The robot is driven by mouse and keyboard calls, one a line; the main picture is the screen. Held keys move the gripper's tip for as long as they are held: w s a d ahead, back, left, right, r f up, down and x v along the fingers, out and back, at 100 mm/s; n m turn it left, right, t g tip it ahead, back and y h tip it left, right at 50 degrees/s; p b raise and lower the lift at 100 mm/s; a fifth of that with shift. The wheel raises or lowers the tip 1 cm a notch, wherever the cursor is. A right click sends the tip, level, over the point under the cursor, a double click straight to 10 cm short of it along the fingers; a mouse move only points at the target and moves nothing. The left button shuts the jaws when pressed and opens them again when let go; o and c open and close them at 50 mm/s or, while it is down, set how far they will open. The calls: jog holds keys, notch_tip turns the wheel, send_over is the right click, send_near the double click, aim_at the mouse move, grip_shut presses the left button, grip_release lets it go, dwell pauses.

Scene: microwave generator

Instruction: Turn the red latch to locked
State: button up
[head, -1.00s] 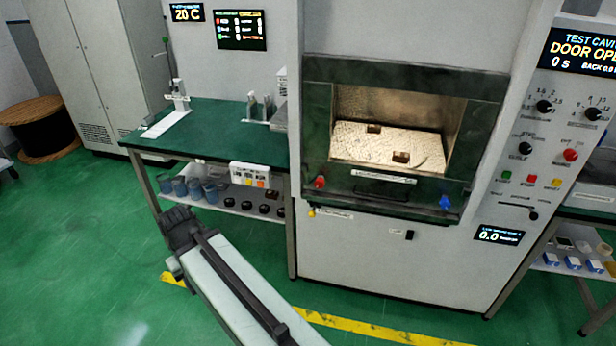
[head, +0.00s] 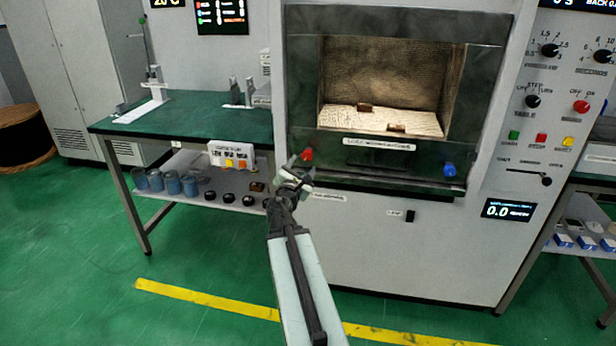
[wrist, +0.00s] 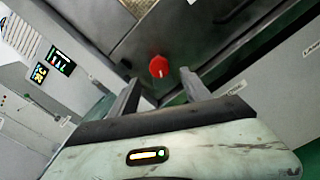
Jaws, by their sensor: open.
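The red latch (head: 307,154) is a small red knob at the lower left corner of the dark frame around the cavity. In the wrist view the red latch (wrist: 158,66) lies just beyond and between my fingertips, with a small pale mark at its lower edge. My gripper (head: 298,172) is just below the latch in the head view. In the wrist view my gripper (wrist: 158,84) is open, with its two fingers apart and nothing between them. I cannot tell whether a finger touches the latch.
A blue knob (head: 449,170) sits at the frame's lower right corner. The cavity (head: 390,85) stands open, with a pale textured slab inside. A green-topped bench (head: 200,125) stands at left. A control panel (head: 560,100) is at right. The floor in front is clear.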

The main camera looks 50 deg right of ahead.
aim_at(307, 157)
jog(key=shift+n, duration=0.4)
jog(key=x, duration=0.8)
jog(key=shift+r, duration=0.2)
jog(key=shift+d, duration=0.1)
grip_shut()
